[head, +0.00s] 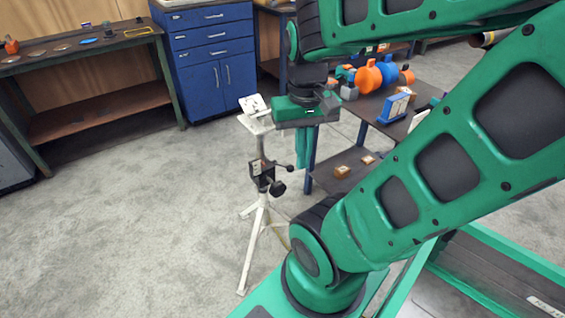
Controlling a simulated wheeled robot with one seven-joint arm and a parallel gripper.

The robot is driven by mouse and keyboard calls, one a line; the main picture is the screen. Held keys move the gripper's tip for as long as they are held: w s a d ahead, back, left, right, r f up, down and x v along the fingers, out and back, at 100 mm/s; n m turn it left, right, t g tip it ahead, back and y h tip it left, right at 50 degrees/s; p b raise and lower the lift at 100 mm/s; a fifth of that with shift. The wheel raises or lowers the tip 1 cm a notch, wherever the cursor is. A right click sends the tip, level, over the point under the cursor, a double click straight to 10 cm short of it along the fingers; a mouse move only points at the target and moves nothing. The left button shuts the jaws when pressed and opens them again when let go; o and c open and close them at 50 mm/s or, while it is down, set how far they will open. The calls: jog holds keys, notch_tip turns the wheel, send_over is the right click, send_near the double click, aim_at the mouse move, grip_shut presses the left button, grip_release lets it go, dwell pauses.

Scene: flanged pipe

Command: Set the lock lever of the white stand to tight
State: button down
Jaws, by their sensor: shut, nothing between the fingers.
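The white stand (257,226) stands upright on the floor on splayed legs in the head view, with a small white top. A dark clamp block (261,170) sits midway up its post. A round black knob (277,188) sticks out low on the block's right side. A thin black lever with a small ball end (290,167) points right from the block; I cannot tell its exact setting. My gripper (302,168) points down just right of the post, above or near the lever's end. Its green fingers are together and hold nothing. I cannot tell whether they touch the lever.
A dark table (382,104) with orange and blue pipe parts (370,76) stands behind and right of my gripper. Small boxes (343,172) lie on its lower shelf. A blue cabinet (212,55) and a workbench (70,50) stand at the back. The floor left of the stand is clear.

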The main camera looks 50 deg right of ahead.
jog(key=w+d+f+m+g+h, duration=0.25)
jog(key=w+d+f, duration=0.25)
jog(key=w, duration=0.3)
jog(key=w+d+f+m+g+h, duration=0.2)
jog(key=w+d+f+g+h, duration=0.15)
jog(key=w+f, duration=0.35)
jog(key=w+d+f+h, duration=0.1)
jog(key=w+f+h, duration=0.9)
jog(key=w+f, duration=0.1)
jog(key=shift+w+f+t, duration=0.15)
jog(key=shift+w+t, duration=0.15)
jog(key=shift+w, duration=0.05)
jog(key=shift+d+m, duration=0.2)
jog(key=shift+m, duration=0.15)
jog(key=r+x, duration=0.1)
jog(key=x, duration=0.9)
jog(key=s+a+f, duration=0.2)
jog(key=f, duration=0.1)
jog(key=shift+s+a+f, duration=0.15)
jog(key=shift+a, duration=0.1)
jog(key=shift+a, duration=0.15)
